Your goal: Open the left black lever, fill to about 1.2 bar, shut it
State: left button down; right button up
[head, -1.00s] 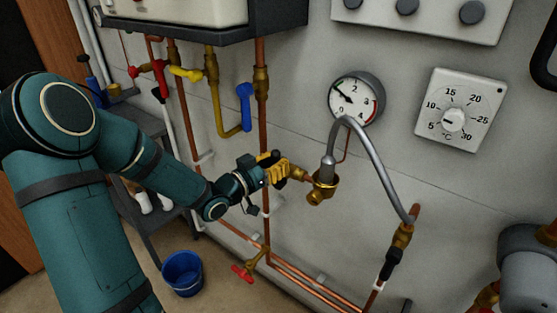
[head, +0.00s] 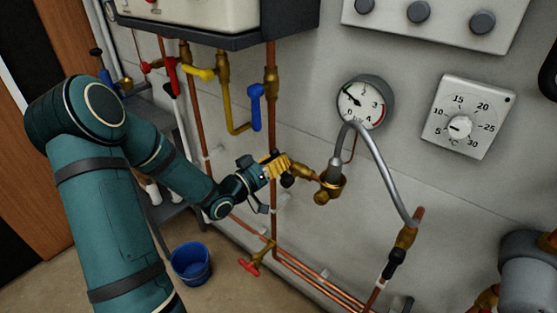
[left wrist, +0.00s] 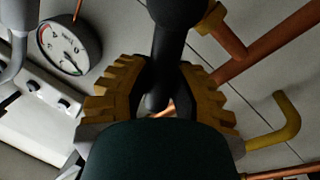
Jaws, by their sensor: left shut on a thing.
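The left black lever (head: 287,181) is on the brass valve (head: 301,171) at the left end of the grey filling hose (head: 378,165). My left gripper (head: 275,168), with yellow ribbed fingers, is shut on this lever and hides much of it in the head view. In the left wrist view the dark lever (left wrist: 168,45) runs down between the fingers. The round pressure gauge (head: 362,102) has its needle pointing upper left, at roughly 1; the exact value is too small to read. A second black lever (head: 397,256) is on the valve at the hose's right end. My right gripper is out of view.
Left of the valve, copper pipes carry a blue lever (head: 256,105), a yellow lever (head: 199,73) and red handles. A red tap (head: 249,267) sits low. A blue bucket (head: 191,262) stands on the floor. A thermostat dial (head: 466,120) is right of the gauge.

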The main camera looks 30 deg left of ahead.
pick_arm(q)
jog(key=c, duration=0.8)
grip_release()
jog(key=shift+s, duration=0.1)
jog(key=v, duration=1.2)
